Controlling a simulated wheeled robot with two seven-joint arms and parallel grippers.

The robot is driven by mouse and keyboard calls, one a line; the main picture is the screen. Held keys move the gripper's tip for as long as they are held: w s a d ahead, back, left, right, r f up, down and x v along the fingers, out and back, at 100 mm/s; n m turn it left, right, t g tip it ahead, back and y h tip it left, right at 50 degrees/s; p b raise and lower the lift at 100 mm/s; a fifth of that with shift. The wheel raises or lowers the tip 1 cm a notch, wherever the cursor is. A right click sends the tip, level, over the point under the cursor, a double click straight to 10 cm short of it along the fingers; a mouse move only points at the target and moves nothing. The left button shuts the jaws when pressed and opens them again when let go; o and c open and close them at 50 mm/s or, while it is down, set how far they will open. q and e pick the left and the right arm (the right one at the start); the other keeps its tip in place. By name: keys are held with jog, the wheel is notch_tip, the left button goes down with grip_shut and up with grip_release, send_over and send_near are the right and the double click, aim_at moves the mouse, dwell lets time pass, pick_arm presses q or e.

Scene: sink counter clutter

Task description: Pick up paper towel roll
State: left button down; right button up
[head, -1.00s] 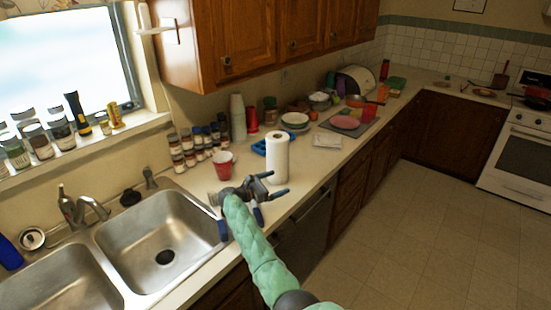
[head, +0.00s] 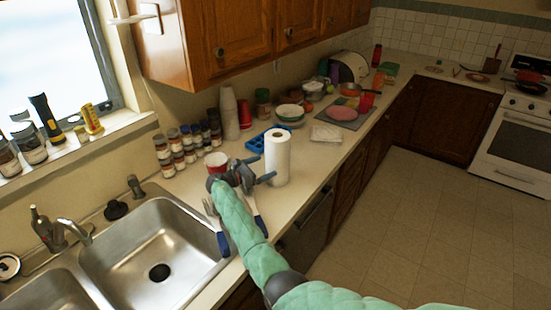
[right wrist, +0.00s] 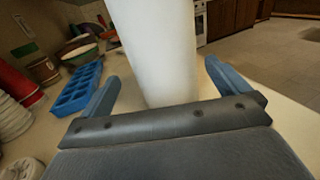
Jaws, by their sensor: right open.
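The white paper towel roll (head: 277,158) stands upright on the counter, right of the red cup. My right gripper (head: 262,170) is open close to the roll, its fingers pointing toward it. In the right wrist view the roll (right wrist: 158,50) stands between the two blue fingers of the gripper (right wrist: 160,85), with a gap on each side. The roll's top is out of that view. My left gripper is not in view.
A blue tray (head: 255,143) lies just behind the roll, and a red cup (head: 216,161) stands left of it. Blue-handled utensils (head: 221,240) lie between the sink (head: 150,255) and my right arm. Several spice jars (head: 163,150) stand along the wall.

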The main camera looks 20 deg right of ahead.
aim_at(276, 161)
jog(key=shift+d+r, duration=0.15)
jog(key=shift+d, duration=0.35)
jog(key=shift+w+d, duration=0.25)
jog(key=shift+d, duration=0.25)
jog(key=x, duration=0.4)
jog(key=shift+s+d+r, duration=0.15)
jog(key=shift+d, duration=0.1)
jog(key=c, duration=0.9)
